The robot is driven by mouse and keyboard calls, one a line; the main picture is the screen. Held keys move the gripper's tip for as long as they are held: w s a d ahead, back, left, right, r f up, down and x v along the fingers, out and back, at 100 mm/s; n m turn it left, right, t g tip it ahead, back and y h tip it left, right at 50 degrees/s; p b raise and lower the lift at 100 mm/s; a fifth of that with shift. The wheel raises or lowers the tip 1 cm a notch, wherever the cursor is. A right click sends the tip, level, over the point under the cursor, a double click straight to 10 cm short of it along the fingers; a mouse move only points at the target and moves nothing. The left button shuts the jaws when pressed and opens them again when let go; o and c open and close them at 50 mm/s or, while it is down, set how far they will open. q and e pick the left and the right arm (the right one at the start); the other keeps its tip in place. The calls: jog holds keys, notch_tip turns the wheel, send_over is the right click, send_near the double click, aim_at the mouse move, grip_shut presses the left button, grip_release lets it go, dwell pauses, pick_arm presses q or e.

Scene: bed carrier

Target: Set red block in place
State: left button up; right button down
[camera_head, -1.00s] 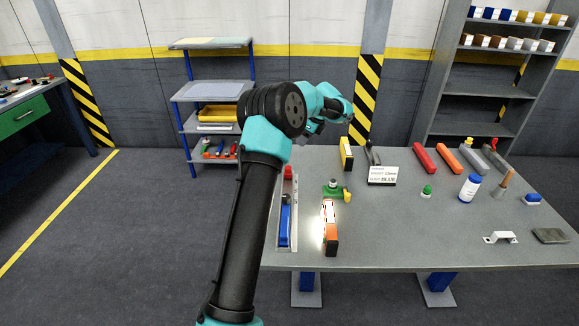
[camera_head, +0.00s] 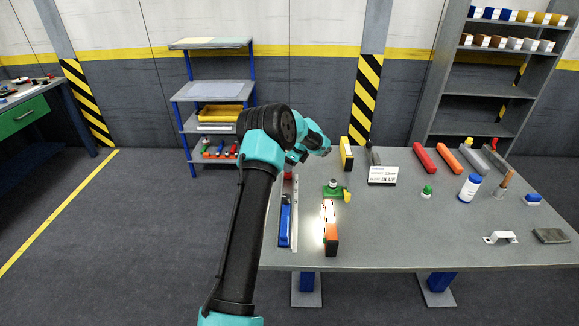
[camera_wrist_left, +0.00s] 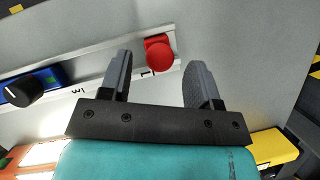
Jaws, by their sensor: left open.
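A long grey rail tray (camera_head: 295,225) lies along the table's left edge. A small red piece (camera_head: 288,174) shows at its far end, partly hidden by my arm, with a blue block (camera_head: 285,226) nearer. The right gripper is not in view.
A green and yellow fixture (camera_head: 334,190) and an orange-and-black block (camera_head: 330,228) stand right of the rail. Red (camera_head: 425,158) and orange bars (camera_head: 448,160) lie farther right. The front centre is clear.

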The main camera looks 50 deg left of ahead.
pick_arm(q)
jog(key=shift+s+a+f, duration=0.1)
jog(key=shift+a+f, duration=0.15)
jog(key=shift+f, duration=0.4)
jog(key=shift+c, duration=0.5)
grip_shut()
jog(key=shift+d, duration=0.1)
